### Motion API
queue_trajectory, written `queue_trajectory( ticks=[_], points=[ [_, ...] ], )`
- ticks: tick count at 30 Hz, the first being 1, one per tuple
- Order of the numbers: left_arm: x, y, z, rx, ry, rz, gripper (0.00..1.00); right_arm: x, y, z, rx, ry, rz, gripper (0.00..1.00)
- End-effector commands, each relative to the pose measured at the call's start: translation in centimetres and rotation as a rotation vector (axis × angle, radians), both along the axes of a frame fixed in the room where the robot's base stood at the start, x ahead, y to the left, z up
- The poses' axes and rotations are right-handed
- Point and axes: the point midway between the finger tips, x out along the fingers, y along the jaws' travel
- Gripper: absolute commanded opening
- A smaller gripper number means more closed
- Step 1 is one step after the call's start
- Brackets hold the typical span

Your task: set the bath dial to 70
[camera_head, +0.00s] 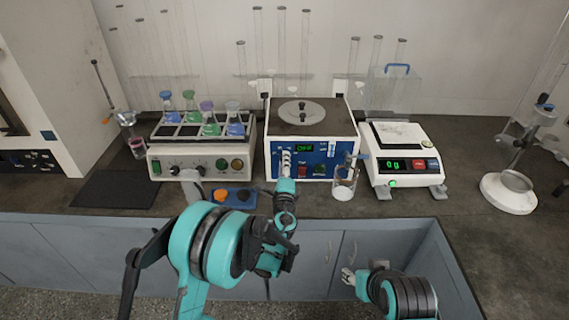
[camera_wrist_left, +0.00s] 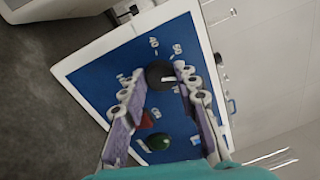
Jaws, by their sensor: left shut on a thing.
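The bath (camera_head: 312,122) is a white box with a round metal plate on top and a blue front panel. Its dark dial (camera_wrist_left: 157,75) has a light pointer mark and sits among printed numbers in the left wrist view; the mark's exact reading is too small to tell. My left gripper (camera_wrist_left: 160,72) has one finger on each side of the dial and is shut on it. In the head view my left gripper (camera_head: 286,163) covers the dial at the panel's left side. My right gripper (camera_head: 347,277) hangs low in front of the cabinet, away from the bath.
A flask rack unit (camera_head: 200,150) stands left. A dark mat (camera_head: 115,189) lies farther left.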

Motion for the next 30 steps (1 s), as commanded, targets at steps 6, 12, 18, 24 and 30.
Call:
queue_trajectory(
  ticks=[6, 12, 18, 24, 30],
  points=[
    [-0.05, -0.02, -0.04, 0.203, 0.000, -0.003, 0.01, 0.00, 0.00, -0.03, 0.000, 0.000, 0.000, 0.44],
    [-0.05, 0.02, -0.02, 0.391, 0.001, -0.003, 0.01, 0.00, 0.00, -0.03, 0.000, 0.000, 0.000, 0.44],
    [-0.06, 0.08, 0.02, 0.575, 0.001, -0.002, 0.01, 0.00, 0.00, -0.03, 0.000, 0.000, 0.000, 0.44],
    [-0.08, 0.04, 0.04, 0.735, 0.000, -0.003, 0.01, 0.00, 0.00, -0.04, 0.000, 0.000, 0.000, 0.44],
    [-0.09, 0.05, 0.04, 0.852, 0.001, -0.003, 0.01, 0.00, 0.00, -0.04, 0.000, 0.000, 0.000, 0.44]
  ],
)
